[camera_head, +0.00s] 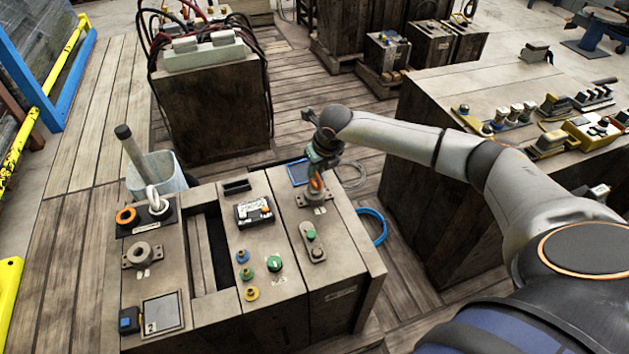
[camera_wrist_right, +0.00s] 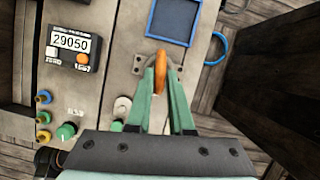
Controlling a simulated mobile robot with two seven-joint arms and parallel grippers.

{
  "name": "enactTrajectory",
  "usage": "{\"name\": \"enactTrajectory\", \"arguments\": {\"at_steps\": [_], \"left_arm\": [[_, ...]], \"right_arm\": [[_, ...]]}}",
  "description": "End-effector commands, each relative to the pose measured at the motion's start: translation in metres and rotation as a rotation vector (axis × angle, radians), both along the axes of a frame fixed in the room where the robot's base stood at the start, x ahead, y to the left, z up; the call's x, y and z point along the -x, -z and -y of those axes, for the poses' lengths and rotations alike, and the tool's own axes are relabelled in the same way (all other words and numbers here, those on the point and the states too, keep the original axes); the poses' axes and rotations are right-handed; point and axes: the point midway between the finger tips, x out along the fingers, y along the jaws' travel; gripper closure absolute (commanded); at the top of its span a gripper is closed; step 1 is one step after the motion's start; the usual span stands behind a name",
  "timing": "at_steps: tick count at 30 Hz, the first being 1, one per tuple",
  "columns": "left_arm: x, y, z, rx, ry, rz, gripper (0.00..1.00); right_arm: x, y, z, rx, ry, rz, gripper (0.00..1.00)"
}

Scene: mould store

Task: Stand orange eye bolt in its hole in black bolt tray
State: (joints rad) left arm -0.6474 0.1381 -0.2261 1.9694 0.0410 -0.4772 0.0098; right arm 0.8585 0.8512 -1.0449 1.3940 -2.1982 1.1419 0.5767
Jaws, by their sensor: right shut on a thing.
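The orange eye bolt (camera_head: 316,183) is between the fingers of my right gripper (camera_head: 315,176), at the far end of the mould block. In the right wrist view the orange eye bolt (camera_wrist_right: 160,72) shows edge-on between the green fingers of the gripper (camera_wrist_right: 161,82), which is shut on it. Its lower end is over a small metal plate (camera_head: 319,198); I cannot tell whether it sits in the plate. The black bolt tray (camera_head: 141,226) is at the left of the block top. It holds a pale eye bolt (camera_head: 154,199) and an orange ring (camera_head: 126,215). My left gripper is not in view.
Between them are a slot, a counter box (camera_head: 254,211) and several coloured knobs. A blue-framed panel (camera_head: 298,172) is beside the right gripper. A bucket (camera_head: 163,174) with an upright handle is behind the tray. A bench (camera_head: 480,88) with tools is at the right.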

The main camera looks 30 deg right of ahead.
Motion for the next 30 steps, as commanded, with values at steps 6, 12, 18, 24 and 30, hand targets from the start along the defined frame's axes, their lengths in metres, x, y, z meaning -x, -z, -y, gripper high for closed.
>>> {"name": "enactTrajectory", "arguments": {"at_steps": [6, 12, 18, 24, 30], "left_arm": [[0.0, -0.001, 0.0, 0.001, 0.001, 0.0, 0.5], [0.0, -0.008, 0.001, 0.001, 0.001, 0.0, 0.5], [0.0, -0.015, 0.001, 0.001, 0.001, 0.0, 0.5], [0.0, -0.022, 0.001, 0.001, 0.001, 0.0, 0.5], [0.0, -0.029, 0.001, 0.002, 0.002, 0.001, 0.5]], "right_arm": [[-0.001, -0.002, 0.0, -0.001, 0.0, 0.002, 1.0], [-0.001, -0.011, 0.0, -0.001, 0.0, 0.003, 1.0], [-0.001, -0.021, 0.0, -0.001, 0.0, 0.004, 1.0], [-0.001, -0.031, 0.0, -0.001, 0.0, 0.003, 1.0], [-0.001, -0.04, 0.0, -0.001, 0.001, 0.003, 1.0]]}}
